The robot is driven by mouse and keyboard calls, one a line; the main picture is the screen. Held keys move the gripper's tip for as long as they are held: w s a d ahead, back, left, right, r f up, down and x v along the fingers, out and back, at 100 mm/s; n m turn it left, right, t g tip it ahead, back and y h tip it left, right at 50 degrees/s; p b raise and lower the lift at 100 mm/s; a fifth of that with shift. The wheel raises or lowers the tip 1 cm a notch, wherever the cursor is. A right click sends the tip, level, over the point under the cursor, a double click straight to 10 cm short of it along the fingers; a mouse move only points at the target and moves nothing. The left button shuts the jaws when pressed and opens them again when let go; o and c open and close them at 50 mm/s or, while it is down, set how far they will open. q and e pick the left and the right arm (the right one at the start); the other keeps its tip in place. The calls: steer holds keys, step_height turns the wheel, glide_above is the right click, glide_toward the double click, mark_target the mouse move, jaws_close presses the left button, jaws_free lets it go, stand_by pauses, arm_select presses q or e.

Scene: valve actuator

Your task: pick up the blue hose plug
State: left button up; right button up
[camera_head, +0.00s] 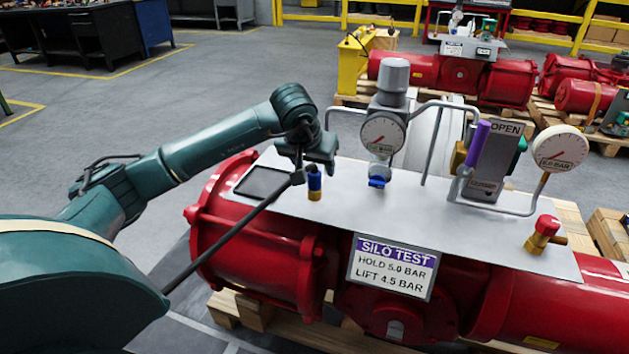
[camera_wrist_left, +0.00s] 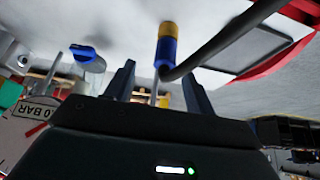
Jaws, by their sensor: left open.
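The blue hose plug (camera_head: 314,183) stands upright in a brass fitting (camera_head: 314,196) on the pale metal plate, with a dark hose (camera_head: 235,230) running from it down to the lower left. In the left wrist view the plug (camera_wrist_left: 167,48) lies between the lines of the two fingers, just beyond or level with their tips. My left gripper (camera_head: 306,172) is right at the plug, pointing down from above. Its fingers (camera_wrist_left: 157,70) are apart and nothing is clamped. I cannot tell whether they touch the plug. My right gripper is in neither view.
A gauge with a grey cap (camera_head: 381,134) and a blue knob (camera_head: 376,182) stand right of the plug. Bent pipes, an OPEN panel (camera_head: 498,160), a second gauge (camera_head: 559,148) and a red-topped fitting (camera_head: 542,233) lie farther right. A dark flat panel (camera_head: 265,182) lies left of the plug.

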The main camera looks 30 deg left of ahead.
mark_target(313, 171)
arm_select(q)
steer(key=x, duration=0.5)
steer(key=shift+s+a, duration=0.15)
steer(key=shift+a, duration=0.15)
steer(key=shift+c, duration=0.4)
steer(key=c, duration=1.1)
